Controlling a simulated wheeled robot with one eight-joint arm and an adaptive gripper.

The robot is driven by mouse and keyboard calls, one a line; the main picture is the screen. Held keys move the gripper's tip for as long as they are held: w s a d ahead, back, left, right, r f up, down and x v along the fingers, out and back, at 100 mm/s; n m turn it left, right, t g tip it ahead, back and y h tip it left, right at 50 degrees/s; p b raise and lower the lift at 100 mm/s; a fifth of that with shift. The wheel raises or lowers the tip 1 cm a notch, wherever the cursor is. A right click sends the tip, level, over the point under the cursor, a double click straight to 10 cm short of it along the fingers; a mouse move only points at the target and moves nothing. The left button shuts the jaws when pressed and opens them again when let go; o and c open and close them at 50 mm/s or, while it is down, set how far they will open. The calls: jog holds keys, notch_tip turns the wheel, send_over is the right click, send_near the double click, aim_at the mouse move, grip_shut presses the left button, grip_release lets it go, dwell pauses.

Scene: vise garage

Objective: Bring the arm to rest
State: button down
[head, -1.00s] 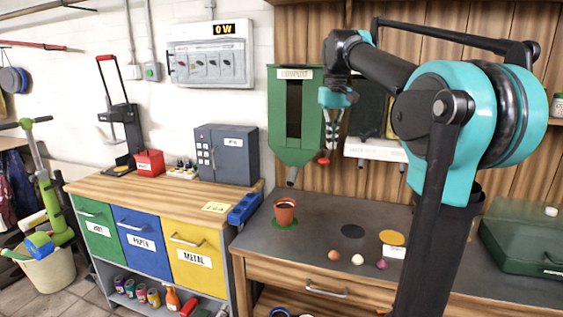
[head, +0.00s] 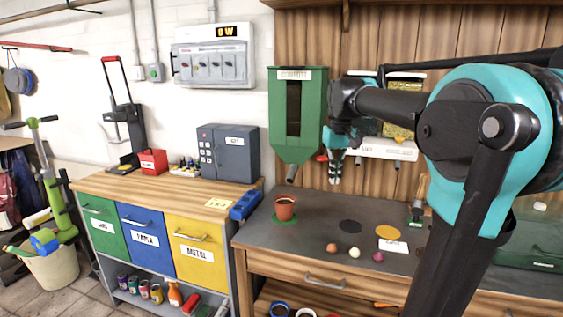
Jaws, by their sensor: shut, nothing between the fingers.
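My gripper (head: 335,178) points down in the head view, in front of the wooden back wall and above the grey workbench top. Its fingers are together with nothing between them. It hangs just right of the green compost dispenser (head: 297,90), apart from the bench. My arm reaches in from the right and hides part of the bench and wall behind it.
A terracotta pot (head: 285,207) stands on a green disc on the bench (head: 320,235). A green case (head: 525,250) is at the far right.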

jog(key=s+d+f+t, duration=0.1)
jog(key=s+f, duration=0.5)
jog(key=f, duration=0.3)
jog(key=s+d+f+m+t, duration=0.1)
jog(key=s+f, duration=0.6)
jog(key=f, duration=0.3)
jog(key=s+d+f+t, duration=0.1)
jog(key=s+f, duration=0.6)
jog(key=f, duration=0.3)
jog(key=shift+m, duration=0.4)
jog(key=shift+s+r, duration=0.1)
